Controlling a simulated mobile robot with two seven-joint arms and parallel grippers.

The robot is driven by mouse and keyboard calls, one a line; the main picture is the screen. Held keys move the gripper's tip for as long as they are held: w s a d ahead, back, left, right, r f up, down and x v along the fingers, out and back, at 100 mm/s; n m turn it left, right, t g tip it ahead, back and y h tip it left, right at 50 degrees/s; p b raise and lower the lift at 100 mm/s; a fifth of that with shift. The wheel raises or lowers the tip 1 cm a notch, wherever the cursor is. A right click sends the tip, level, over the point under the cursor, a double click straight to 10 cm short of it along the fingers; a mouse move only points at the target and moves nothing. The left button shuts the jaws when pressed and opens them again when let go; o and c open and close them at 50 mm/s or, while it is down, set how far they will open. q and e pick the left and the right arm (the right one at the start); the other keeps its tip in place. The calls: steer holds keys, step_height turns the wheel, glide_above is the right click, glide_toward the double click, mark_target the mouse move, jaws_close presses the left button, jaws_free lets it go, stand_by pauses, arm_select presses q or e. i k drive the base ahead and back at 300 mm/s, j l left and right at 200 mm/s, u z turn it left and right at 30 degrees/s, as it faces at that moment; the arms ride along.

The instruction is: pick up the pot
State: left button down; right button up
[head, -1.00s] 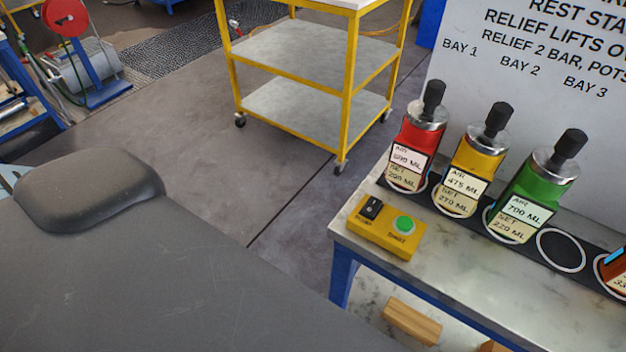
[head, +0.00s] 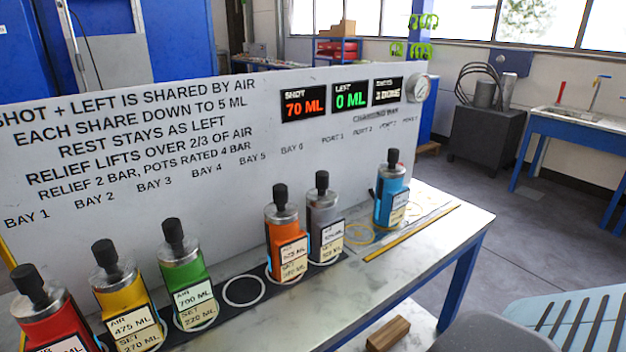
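Several pots with black knobs stand upright on the bench. The red pot (head: 52,318) is cut off at the lower left. To its right are the yellow pot (head: 122,293), labelled 475 ML, and the green pot (head: 183,272), labelled 700 ML. After an empty white ring (head: 244,291) come the orange pot (head: 283,236) and the grey pot (head: 323,220), their labels hard to read. The blue pot (head: 389,184) stands apart, farther right, near yellow rings. The task's wording does not single out one pot. Neither gripper is in view.
The bench (head: 420,240) carries an upright board (head: 200,150) behind the pots. Its displays read SHOT 70 ML and LEFT 0 ML. A gauge (head: 416,88) sits at its right end. A wooden block (head: 388,334) is below. Open floor lies right of the bench.

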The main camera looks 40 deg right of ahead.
mark_target(391, 197)
steer(key=z, duration=1.7)
steer(key=l+u, duration=0.1)
steer(key=u, duration=0.4)
steer(key=l+u, duration=0.1)
steer(key=u, duration=0.4)
steer(key=l+u, duration=0.1)
steer(key=u, duration=0.35)
steer(key=l+u, duration=0.1)
steer(key=u, duration=0.4)
steer(key=k+l+u, duration=0.15)
steer(key=l+u, duration=0.3)
steer(key=k+l+u, duration=0.15)
steer(key=l+u, duration=0.25)
steer(key=k+l+u, duration=0.45)
steer(key=k+u, duration=0.15)
steer(key=k+l+u, duration=0.15)
steer(key=k, duration=0.25)
steer(key=k+l+u, duration=0.15)
steer(key=k, duration=0.25)
